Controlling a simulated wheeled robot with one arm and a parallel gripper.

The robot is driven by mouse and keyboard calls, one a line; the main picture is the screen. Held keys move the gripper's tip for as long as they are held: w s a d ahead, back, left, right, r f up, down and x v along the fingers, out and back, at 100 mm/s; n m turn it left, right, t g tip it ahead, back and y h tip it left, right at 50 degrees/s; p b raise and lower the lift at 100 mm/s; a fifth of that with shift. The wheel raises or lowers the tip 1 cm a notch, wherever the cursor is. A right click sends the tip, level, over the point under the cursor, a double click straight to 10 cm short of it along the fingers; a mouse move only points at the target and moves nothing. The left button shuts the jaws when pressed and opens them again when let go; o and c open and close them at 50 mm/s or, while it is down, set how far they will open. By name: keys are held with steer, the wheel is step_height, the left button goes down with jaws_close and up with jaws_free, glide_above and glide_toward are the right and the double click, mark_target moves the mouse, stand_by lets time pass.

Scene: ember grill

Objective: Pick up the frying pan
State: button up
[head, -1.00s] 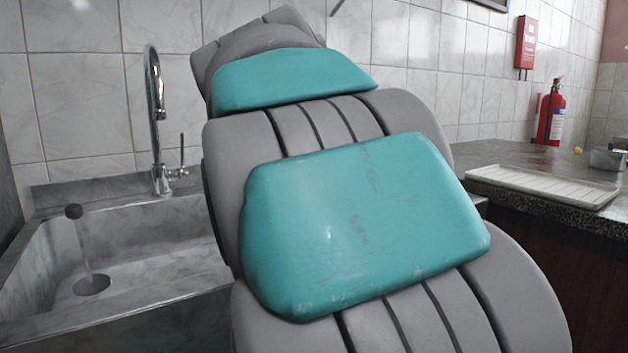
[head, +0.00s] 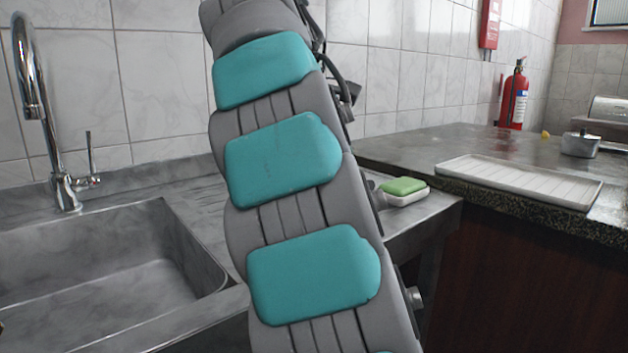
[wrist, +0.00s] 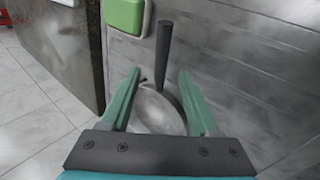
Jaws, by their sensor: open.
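The frying pan (wrist: 156,108) shows in the wrist view as a grey metal bowl with a dark handle (wrist: 164,45) pointing to the top of the picture. It rests on the grey ridged drainboard near its left edge. My gripper (wrist: 160,76) is open, its two green fingers apart. In the picture the pan's bowl shows between the fingers and the handle passes up between the tips. I cannot tell how high the fingers are above it. In the head view my own arm hides the pan and my gripper.
A green sponge on a white dish (head: 404,191) sits on the sink counter; it also shows in the wrist view (wrist: 124,14). The sink (head: 110,260) is at left. The dark counter (head: 440,148) at right holds a white tray (head: 520,182), a metal pot (head: 580,146) and a fire extinguisher (head: 513,98).

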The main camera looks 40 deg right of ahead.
steer(key=shift+s+d+f, duration=0.1)
steer(key=shift+d+f, duration=0.25)
steer(key=shift+f, duration=0.05)
steer(key=shift+w+d+f, duration=0.25)
steer(key=shift+f, duration=0.4)
steer(key=shift+x, duration=2.6)
jaws_close()
